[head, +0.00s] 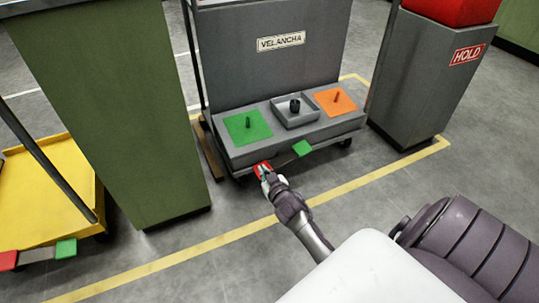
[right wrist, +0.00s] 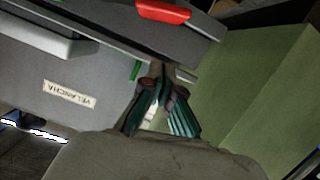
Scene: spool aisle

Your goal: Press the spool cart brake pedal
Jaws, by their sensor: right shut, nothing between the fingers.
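The spool cart (head: 265,75) is grey with a VELANCHA label and stands ahead of me. At its lower front edge are a red pedal (head: 258,167) on the left and a green pedal (head: 302,148) to its right. My right gripper (head: 265,173) is shut and empty, its tips at the red pedal and partly covering it in the head view. In the right wrist view my right gripper (right wrist: 160,80) shows in front of the cart, with the red pedal (right wrist: 163,11) near the top edge. I cannot tell whether the fingers touch it. My left gripper is not in view.
A tall green cabinet (head: 105,100) stands left of the cart. A yellow cart (head: 45,195) with its own red and green pedals is further left. A grey HOLD bin (head: 425,75) stands on the right. Floor inside and before the yellow line (head: 215,243) is clear.

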